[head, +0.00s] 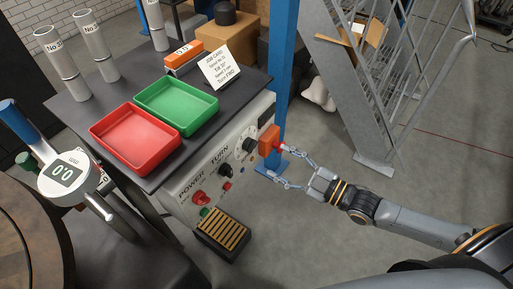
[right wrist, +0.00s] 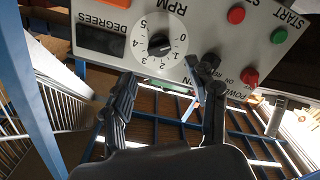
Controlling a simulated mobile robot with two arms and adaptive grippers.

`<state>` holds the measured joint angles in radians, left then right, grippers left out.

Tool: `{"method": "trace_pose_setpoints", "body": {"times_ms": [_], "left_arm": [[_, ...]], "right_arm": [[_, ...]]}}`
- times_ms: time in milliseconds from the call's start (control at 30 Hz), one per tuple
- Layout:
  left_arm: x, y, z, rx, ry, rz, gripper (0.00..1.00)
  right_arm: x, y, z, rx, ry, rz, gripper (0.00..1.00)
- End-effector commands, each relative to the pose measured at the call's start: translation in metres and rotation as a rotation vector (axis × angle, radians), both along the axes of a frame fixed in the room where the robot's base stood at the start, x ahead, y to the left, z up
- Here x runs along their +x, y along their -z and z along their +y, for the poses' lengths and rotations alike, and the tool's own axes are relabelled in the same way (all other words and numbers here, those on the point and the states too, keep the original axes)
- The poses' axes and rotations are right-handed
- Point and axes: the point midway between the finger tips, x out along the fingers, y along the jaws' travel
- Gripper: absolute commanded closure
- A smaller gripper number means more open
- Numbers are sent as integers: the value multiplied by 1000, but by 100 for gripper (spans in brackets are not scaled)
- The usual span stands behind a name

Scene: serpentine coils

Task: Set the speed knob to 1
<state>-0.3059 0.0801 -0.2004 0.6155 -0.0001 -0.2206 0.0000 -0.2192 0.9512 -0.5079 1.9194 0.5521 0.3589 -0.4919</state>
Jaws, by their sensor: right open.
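The speed knob (head: 249,145) is a black knob on a white dial on the control box's front panel. In the right wrist view the knob (right wrist: 159,43) sits inside a ring of numbers 0 to 5 beside the letters RPM. Its pointer is too small to read surely. My right gripper (head: 277,163) is open and empty, in front of and to the right of the panel, apart from the knob. In the right wrist view its fingers (right wrist: 166,85) spread below the dial, one on each side. My left gripper is not in view.
The panel also has a black turn knob (head: 225,170) and a red power control (head: 199,197). An orange box (head: 269,140) sits at its right end, near my fingers. Red (head: 95,133) and green (head: 207,93) trays lie on top. A blue post (head: 283,60) stands behind.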

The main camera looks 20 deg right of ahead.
Motion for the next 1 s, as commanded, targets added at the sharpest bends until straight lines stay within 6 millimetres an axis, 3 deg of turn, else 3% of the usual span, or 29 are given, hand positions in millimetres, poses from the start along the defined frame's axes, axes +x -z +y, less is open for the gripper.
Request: {"method": "trace_pose_setpoints", "body": {"times_ms": [400, 867, 1000], "left_arm": [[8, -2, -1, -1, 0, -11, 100], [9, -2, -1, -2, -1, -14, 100], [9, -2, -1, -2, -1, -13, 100]], "right_arm": [[56, 0, 43, 1, 2, -1, 42], [66, 0, 51, -1, 1, 1, 42], [65, 0, 51, -1, 1, 1, 70]]}}
